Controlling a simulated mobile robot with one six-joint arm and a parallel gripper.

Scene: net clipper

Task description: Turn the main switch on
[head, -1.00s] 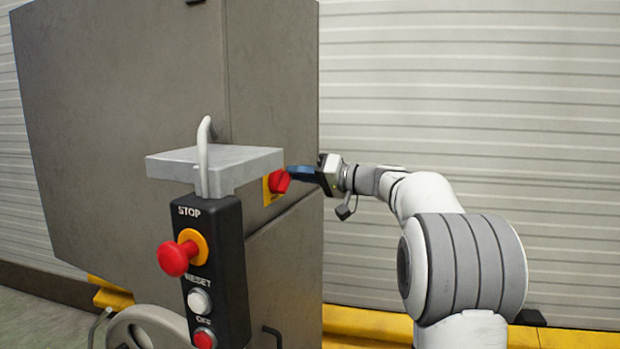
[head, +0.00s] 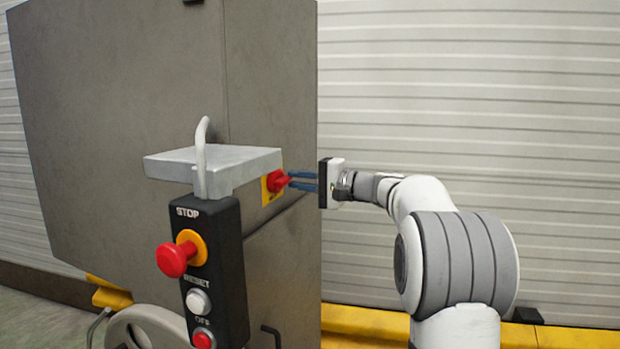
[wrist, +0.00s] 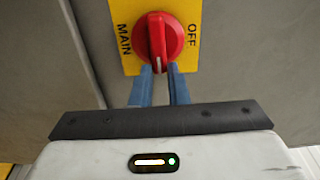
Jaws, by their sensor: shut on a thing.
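The main switch is a red rotary knob (head: 276,181) on a yellow plate (head: 266,196), on the side of the grey cabinet. In the wrist view the knob (wrist: 150,30) has a raised grip bar running down the picture, with "MAIN" at left and "OFF" at right on the plate (wrist: 124,15). My gripper (head: 291,180) reaches in from the right with two blue fingers, one above the other. In the wrist view my gripper (wrist: 158,71) is shut on the lower end of the grip bar, a finger on each side.
A black control box (head: 228,270) with a red stop button (head: 175,260), a white reset and a red off button hangs in front of the cabinet (head: 120,110). A grey bracket (head: 222,160) juts out above it, close to the switch.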

